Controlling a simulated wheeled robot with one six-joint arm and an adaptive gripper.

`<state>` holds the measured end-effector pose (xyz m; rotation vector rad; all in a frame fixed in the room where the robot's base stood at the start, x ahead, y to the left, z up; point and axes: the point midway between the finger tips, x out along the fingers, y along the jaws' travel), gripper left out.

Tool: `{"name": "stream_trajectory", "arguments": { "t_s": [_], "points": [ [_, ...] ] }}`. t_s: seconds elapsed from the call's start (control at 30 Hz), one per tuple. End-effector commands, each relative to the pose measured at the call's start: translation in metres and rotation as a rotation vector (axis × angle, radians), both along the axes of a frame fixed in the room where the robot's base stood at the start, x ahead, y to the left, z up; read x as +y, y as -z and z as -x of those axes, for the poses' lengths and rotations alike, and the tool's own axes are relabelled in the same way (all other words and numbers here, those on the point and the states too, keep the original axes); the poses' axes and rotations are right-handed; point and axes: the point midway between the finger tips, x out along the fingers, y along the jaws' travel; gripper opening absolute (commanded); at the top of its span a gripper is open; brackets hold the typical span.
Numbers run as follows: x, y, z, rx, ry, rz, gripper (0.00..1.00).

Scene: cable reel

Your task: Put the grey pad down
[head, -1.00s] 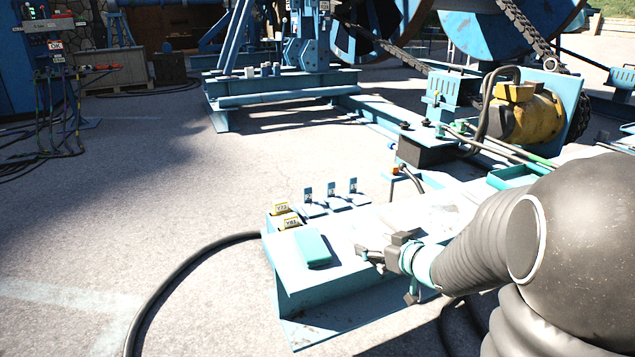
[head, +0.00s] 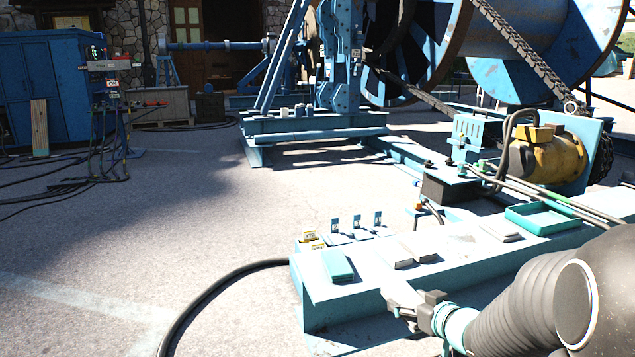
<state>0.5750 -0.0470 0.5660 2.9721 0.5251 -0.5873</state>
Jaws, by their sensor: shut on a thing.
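My gripper (head: 408,308) is at the lower right, over the near edge of the blue bench (head: 345,300). It is shut on a small pale thing, apparently the grey pad (head: 402,294), mostly covered by the fingers. I cannot tell whether the pad touches the bench. Other pale grey flat pieces (head: 393,256) lie on the bench top just behind my gripper.
A teal block (head: 337,265) lies at the bench's left end, beside yellow labels (head: 311,237) and several small upright blue tags (head: 357,222). A green tray (head: 541,218) and a yellow motor (head: 547,158) are further right. A black cable (head: 215,290) runs over the floor.

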Motion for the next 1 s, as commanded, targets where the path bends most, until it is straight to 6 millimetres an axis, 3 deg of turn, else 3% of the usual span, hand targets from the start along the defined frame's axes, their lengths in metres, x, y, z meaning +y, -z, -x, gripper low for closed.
{"name": "stream_trajectory", "arguments": {
  "t_s": [0.33, 1.0],
  "points": [
    [0.011, 0.036, -0.009, 0.007, 0.052, 0.000, 0.37],
    [0.043, 0.185, -0.051, 0.007, 0.295, 0.003, 0.37]
  ]
}}
